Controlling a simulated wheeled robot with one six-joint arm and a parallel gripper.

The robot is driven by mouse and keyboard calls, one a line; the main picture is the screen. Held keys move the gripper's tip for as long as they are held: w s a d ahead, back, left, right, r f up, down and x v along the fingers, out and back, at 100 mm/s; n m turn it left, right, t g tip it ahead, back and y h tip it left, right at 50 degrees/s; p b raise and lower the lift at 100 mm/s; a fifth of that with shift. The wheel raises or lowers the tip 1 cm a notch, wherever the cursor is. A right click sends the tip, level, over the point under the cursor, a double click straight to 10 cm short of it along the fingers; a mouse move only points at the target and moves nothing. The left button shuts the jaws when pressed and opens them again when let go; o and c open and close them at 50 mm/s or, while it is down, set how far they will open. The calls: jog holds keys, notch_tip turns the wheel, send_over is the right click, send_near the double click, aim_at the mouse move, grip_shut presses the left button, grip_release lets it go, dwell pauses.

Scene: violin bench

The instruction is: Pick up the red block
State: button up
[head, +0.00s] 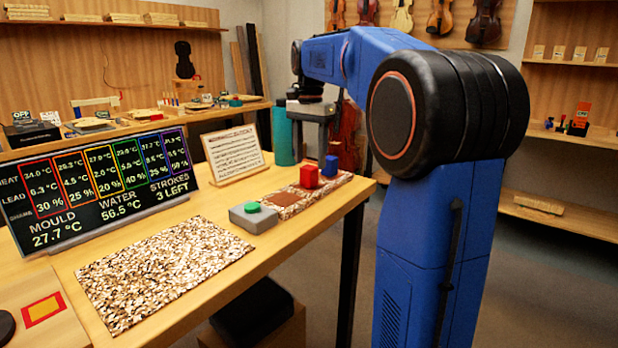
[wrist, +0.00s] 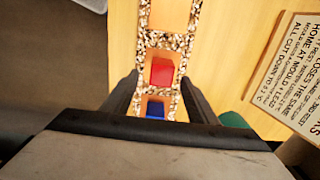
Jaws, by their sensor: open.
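The red block (head: 309,176) sits on a speckled strip (head: 339,180) on the wooden bench, beside the blue block (head: 331,164). In the wrist view the red block (wrist: 161,71) lies in a square recess of the strip, with the blue block (wrist: 155,108) in the recess nearer my gripper. My gripper (wrist: 160,79) is open and empty. Its two dark fingers appear to either side of the strip, and the red block shows between and just beyond their tips. In the head view my gripper hangs above the far part of the bench, above and behind the blocks.
A grey box with a green button (head: 252,207) stands left of the strip. A teal cylinder (head: 283,136) and a tilted text card (head: 235,152) stand behind. A display panel (head: 100,185) and a speckled mat (head: 165,270) occupy the left. The recess beyond the red block is empty.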

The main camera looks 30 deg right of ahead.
aim_at(309, 167)
jog(key=shift+w+f, duration=0.15)
jog(key=shift+f, duration=2.1)
jog(key=c, duration=1.2)
jog(key=shift+r, duration=0.1)
notch_tip(309, 167, up, 9)
jog(key=shift+r, duration=0.1)
jog(key=shift+c, duration=0.2)
jog(key=shift+a+r, duration=0.1)
jog(key=shift+r, duration=0.25)
